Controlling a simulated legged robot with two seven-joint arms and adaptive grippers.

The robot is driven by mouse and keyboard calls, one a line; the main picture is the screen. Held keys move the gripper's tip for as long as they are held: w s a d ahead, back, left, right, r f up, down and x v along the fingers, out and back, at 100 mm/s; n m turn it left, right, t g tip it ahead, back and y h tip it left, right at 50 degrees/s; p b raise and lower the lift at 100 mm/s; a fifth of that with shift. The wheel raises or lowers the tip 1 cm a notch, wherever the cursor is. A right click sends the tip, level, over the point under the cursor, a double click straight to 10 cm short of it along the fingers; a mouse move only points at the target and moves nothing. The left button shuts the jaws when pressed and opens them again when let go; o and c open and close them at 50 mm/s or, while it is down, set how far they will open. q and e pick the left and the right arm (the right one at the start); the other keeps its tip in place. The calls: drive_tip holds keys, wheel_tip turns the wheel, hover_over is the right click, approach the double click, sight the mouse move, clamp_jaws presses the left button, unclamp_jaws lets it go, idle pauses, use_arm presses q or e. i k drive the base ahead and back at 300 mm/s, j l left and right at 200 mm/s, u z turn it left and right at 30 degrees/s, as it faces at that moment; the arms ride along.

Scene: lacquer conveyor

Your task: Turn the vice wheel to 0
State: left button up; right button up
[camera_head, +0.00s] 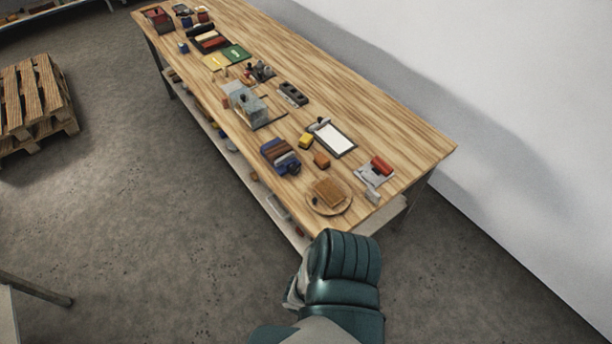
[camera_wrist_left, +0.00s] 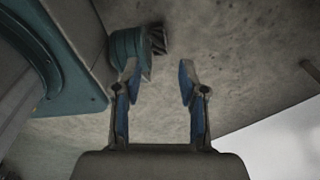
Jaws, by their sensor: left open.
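In the head view, a grey block-shaped device (camera_head: 245,106) stands on the middle of the wooden workbench, near its left edge; it looks like the vice. Its wheel is too small to make out, so I cannot read its setting. My left gripper (camera_wrist_left: 160,70) shows in the left wrist view, with its two blue-padded fingers apart and nothing between them. Grey floor lies behind the fingers, and the gripper is away from the bench items. The head view shows a teal link of my arm at the bottom, but no fingertips. My right gripper is not seen.
The workbench (camera_head: 400,125) also carries a clipboard (camera_head: 332,139), a round board (camera_head: 345,207) with a brown block, a grey-and-red device (camera_head: 375,172) and several small items. A pale wall rises on the right. A wooden pallet (camera_head: 33,95) lies left; the floor between is clear.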

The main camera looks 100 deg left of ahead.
sight(295, 170)
drive_tip(key=i+u, duration=0.5)
drive_tip(key=u, duration=0.25)
drive_tip(key=i+l+u, duration=0.15)
drive_tip(key=u, duration=0.2)
drive_tip(key=i+u, duration=0.2)
drive_tip(key=u, duration=0.3)
drive_tip(key=i+u, duration=0.15)
drive_tip(key=u, duration=0.35)
drive_tip(key=i+l+u, duration=0.15)
drive_tip(key=u, duration=0.3)
drive_tip(key=i+l+u, duration=0.15)
drive_tip(key=u, duration=0.35)
drive_tip(key=i+l+u, duration=0.1)
drive_tip(key=l+u, duration=0.15)
drive_tip(key=u, duration=0.25)
